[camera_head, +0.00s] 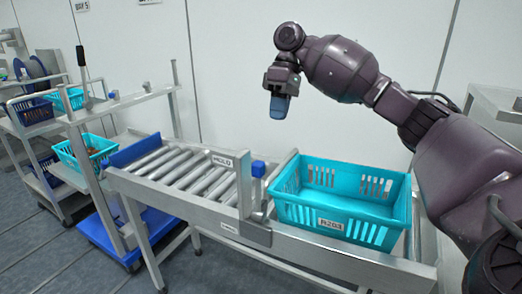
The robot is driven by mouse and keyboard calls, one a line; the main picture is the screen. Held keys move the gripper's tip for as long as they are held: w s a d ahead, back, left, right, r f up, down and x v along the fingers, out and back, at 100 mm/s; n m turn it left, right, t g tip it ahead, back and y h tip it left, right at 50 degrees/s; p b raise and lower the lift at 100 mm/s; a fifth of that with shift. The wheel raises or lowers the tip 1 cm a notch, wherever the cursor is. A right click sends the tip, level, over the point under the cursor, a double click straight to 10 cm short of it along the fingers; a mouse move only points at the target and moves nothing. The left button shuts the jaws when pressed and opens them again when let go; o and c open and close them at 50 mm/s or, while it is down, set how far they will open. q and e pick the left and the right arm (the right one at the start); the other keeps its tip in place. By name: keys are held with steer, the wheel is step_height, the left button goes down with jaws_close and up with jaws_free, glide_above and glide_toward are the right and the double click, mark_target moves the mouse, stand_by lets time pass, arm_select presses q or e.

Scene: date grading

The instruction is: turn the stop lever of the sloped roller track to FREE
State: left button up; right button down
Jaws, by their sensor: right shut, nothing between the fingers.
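The sloped roller track (188,172) runs from the left middle toward the lower right, with bare grey rollers on its left part. A blue knob (258,169) tops a short grey upright at the track's middle; it looks like the stop lever. A small white plate (222,161) beside it seems to read HOLD. No FREE marking is legible. My right gripper (279,108), with blue fingertips pointing down, is shut and empty. It hangs above and behind the track, clear of the knob. My left gripper is out of view.
A teal crate (340,222) with a white label stands on the track just right of the knob. A grey rack cart (122,102) with teal and blue crates and a black-handled lever (81,56) stands at left. A white wall is behind.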

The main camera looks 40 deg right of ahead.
steer(key=b+x, duration=0.1)
steer(key=x, duration=0.7)
steer(key=shift+w+f+b, duration=0.1)
steer(key=shift+f+b, duration=0.15)
steer(key=shift+b, duration=0.1)
steer(key=a, duration=0.1)
steer(key=s+a, duration=0.1)
steer(key=shift+a, duration=0.3)
steer(key=shift+s+a+r, duration=0.1)
steer(key=shift+s+a, duration=0.15)
steer(key=shift+a, duration=0.25)
steer(key=shift+r, duration=0.1)
